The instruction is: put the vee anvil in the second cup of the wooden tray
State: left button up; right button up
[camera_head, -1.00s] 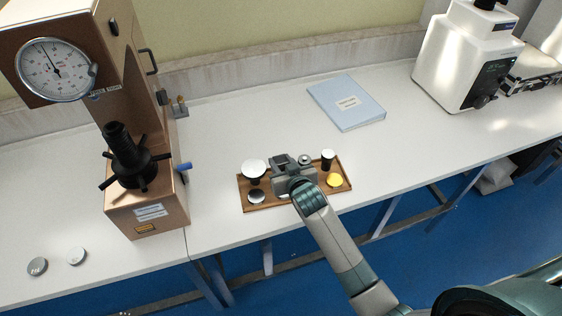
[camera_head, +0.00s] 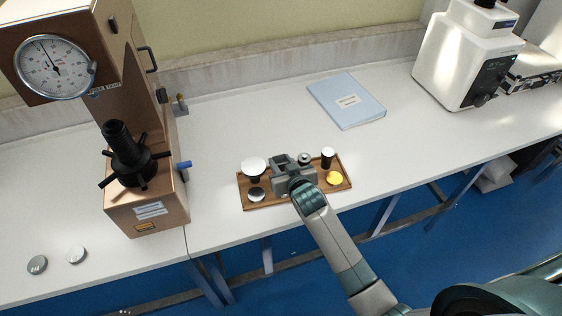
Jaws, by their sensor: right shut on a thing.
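The wooden tray (camera_head: 262,205) lies near the front edge of the bench with small parts in it. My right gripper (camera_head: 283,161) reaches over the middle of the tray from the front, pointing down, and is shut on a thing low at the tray. I take this to be the vee anvil, but the gripper body and wrist hide it, so its shape and whether it touches a cup cannot be seen. The cups under the gripper are also hidden. My left gripper is not in view.
In the tray are a wide white-topped part (camera_head: 253,165), a grey disc (camera_head: 256,195), a small grey part (camera_head: 305,158), a white-topped black cylinder (camera_head: 328,156) and a yellow disc (camera_head: 334,178). A brown dial tester (camera_head: 146,205) stands left. A blue folder (camera_head: 346,104) lies behind.

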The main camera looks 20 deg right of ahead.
jog(key=shift+f, duration=0.15)
dwell(0.3)
jog(key=o, duration=1.2)
jog(key=shift+c, duration=1)
jog(key=shift+s, duration=0.1)
